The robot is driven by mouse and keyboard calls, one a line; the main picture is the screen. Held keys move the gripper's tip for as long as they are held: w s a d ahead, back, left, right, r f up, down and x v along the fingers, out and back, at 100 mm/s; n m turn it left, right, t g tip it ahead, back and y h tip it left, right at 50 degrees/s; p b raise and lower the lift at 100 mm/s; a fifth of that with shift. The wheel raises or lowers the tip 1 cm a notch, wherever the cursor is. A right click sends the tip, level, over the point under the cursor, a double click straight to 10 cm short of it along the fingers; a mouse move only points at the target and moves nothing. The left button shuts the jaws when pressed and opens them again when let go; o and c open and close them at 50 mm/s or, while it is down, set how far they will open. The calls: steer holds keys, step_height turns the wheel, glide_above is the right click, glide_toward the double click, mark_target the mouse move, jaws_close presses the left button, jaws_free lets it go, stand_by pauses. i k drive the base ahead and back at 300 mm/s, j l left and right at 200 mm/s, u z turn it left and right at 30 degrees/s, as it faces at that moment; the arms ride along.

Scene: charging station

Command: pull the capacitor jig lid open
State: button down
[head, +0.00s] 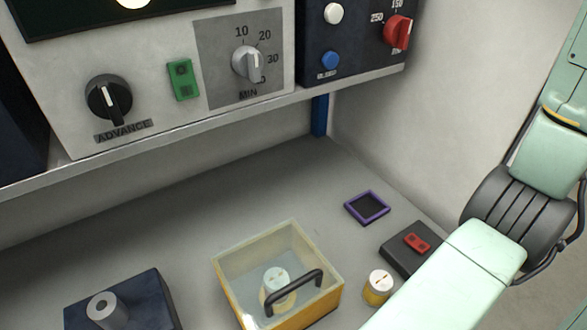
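The capacitor jig (308,317) is a yellow box on the grey bench at the lower middle of the head view. Its clear lid (240,265) sits over it, with a black bar handle (293,285) on the side towards the camera. The lid looks closed. A white-topped cylinder (276,278) shows through the clear lid. My pale green arm (470,262) comes in from the right and runs down out of the bottom edge. My gripper is outside the picture.
Right of the jig stand a yellow, white-topped cylinder (379,287) and a dark block with a red piece (417,242). A purple square frame (367,207) lies behind. A navy block with a grey post (106,309) is at left. A shelf (200,129) with control panels overhangs the back.

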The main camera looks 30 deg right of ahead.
mark_target(317, 274)
steer(key=k+j, duration=0.25)
steer(key=j, duration=0.15)
steer(key=k+j, duration=0.25)
steer(key=j, duration=0.15)
steer(key=k+j, duration=0.25)
steer(key=j, duration=0.15)
